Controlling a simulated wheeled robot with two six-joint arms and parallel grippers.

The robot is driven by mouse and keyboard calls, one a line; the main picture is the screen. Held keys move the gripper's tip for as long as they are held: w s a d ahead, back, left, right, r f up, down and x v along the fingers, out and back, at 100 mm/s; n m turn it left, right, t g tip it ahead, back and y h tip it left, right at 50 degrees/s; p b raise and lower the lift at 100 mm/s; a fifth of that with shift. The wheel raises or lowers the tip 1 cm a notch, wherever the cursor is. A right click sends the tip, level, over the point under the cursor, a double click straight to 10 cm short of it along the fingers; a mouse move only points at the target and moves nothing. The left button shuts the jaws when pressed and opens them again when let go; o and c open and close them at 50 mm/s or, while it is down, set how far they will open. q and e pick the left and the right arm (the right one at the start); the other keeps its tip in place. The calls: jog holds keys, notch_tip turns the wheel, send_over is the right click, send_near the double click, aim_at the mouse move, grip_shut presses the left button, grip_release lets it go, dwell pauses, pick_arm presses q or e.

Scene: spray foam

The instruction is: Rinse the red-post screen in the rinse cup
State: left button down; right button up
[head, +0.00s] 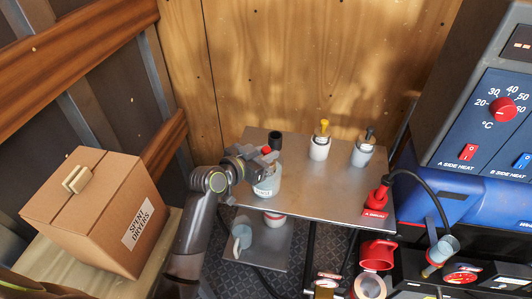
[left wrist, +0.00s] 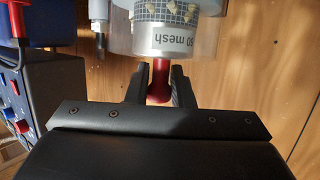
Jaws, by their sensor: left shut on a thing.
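My left gripper (head: 258,156) is at the left part of the metal shelf, directly above the pale rinse cup (head: 266,184), which carries a white label. It is shut on the red post (head: 267,150) of the screen. In the left wrist view the red post (left wrist: 160,82) stands between the gripper's fingers (left wrist: 158,88). Beyond it is the screen's silvery body (left wrist: 178,38), marked "mesh", with gridded mesh. A translucent grey wall surrounds the screen there, so it appears to be inside the cup; its depth is not clear. My right gripper is not in view.
On the shelf (head: 310,190) stand a black cylinder (head: 275,140), a yellow-post jar (head: 319,146), a grey-topped jar (head: 363,151) and a red fitting (head: 377,198). A cardboard box (head: 100,205) is at left. A lower shelf (head: 262,245) holds cups. The upper shelf's middle is clear.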

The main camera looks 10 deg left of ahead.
pick_arm(q)
notch_tip(320, 180, up, 2)
jog(key=shift+r+p, duration=0.1)
jog(key=shift+p, duration=0.5)
jog(key=shift+f, duration=0.25)
jog(key=shift+f+b, duration=1.3)
jog(key=shift+f, duration=0.2)
jog(key=shift+r, duration=0.15)
jog(key=shift+r+p, duration=1.5)
